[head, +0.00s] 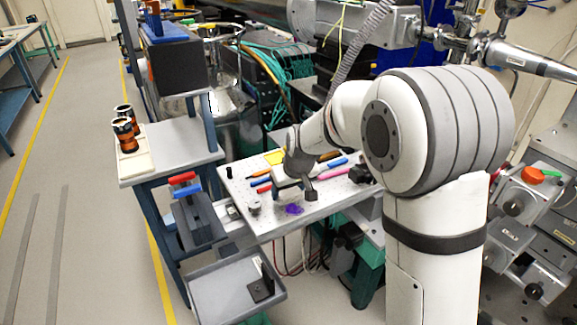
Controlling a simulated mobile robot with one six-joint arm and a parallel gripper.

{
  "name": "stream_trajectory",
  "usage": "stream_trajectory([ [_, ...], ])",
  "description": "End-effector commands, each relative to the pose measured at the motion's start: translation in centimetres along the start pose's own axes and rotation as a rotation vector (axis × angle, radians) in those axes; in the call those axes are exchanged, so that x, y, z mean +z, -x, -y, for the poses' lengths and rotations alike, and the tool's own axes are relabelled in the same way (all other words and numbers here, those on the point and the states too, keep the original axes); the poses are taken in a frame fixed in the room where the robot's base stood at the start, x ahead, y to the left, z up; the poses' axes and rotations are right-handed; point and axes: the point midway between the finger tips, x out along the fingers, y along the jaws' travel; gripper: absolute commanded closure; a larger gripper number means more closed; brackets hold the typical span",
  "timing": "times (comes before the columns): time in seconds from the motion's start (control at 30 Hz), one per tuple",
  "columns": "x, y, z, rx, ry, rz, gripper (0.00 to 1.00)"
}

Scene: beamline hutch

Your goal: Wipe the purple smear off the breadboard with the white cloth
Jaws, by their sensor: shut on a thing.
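The breadboard (262,225) is a pale, perforated plate in the middle of the head view. The purple smear (293,209) is a small patch near its front edge. My gripper (308,194) hangs low over the board, just behind and to the right of the smear. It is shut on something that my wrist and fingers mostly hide. A whitish patch (284,182) at its left looks like the white cloth, but I cannot tell its outline or whether it touches the board.
Several coloured pens and tools lie on the board, including a pink one (337,172) on the right and a yellow piece (274,157) at the back. A small grey knob (254,208) stands at the left edge. A grey tray (225,291) sits lower, in front.

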Motion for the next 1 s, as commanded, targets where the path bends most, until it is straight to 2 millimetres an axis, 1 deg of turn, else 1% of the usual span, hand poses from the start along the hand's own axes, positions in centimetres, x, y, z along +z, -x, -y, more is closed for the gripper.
stream_trajectory([
  [0.03, -0.3, 0.7, 0.0, 0.0, -0.001, 0.001, 0.59],
  [0.6, -2.2, 5.3, -0.1, 0.001, -0.002, 0.0, 0.59],
  [0.73, -2.3, 5.7, -0.1, 0.001, -0.002, 0.001, 0.59],
  [1.0, -2.3, 5.6, -0.1, 0.001, -0.002, 0.002, 0.59],
])
